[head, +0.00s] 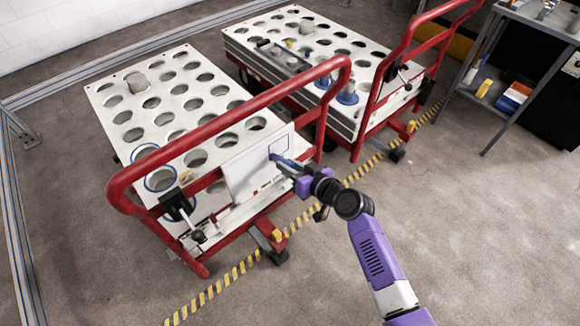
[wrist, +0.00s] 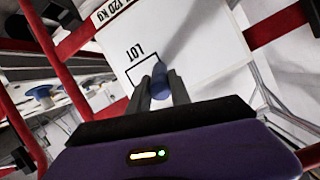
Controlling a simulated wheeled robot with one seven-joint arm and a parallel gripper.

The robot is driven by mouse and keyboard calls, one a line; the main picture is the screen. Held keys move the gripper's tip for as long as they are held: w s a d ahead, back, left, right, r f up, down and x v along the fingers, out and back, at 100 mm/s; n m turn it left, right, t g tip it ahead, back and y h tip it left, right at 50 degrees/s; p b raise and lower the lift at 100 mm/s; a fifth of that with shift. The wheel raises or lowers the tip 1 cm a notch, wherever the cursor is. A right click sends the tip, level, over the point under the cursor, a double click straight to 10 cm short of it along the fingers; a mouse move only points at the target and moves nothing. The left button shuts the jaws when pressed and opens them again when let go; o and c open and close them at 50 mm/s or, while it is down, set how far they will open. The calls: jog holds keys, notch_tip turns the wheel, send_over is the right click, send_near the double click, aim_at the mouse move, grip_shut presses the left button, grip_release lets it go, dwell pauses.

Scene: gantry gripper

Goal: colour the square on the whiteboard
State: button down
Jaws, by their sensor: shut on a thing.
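The whiteboard (head: 245,175) hangs on the near end of the left cart, under its red handle. In the wrist view the whiteboard (wrist: 205,45) carries the square (wrist: 146,64) beside the word "LOT". My gripper (head: 291,168) is shut on a blue marker (head: 280,160), whose tip is at the square's lower-left part. In the wrist view the marker (wrist: 160,82) stands between the two fingers; I cannot tell whether its tip touches the board.
The red handle (head: 235,104) arches over the board, with posts on both sides. A black clamp (head: 180,208) sits left of the board. A second cart (head: 345,60) stands behind to the right, a shelf (head: 528,20) farther right. Floor at the right is clear.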

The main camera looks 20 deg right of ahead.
jog(key=shift+w+a, duration=0.15)
jog(key=shift+w, duration=0.15)
jog(key=w+d+b, duration=0.2)
jog(key=d+b, duration=0.3)
jog(key=d, duration=0.1)
jog(key=shift+d, duration=0.35)
dwell(0.5)
jog(key=shift+w, duration=0.1)
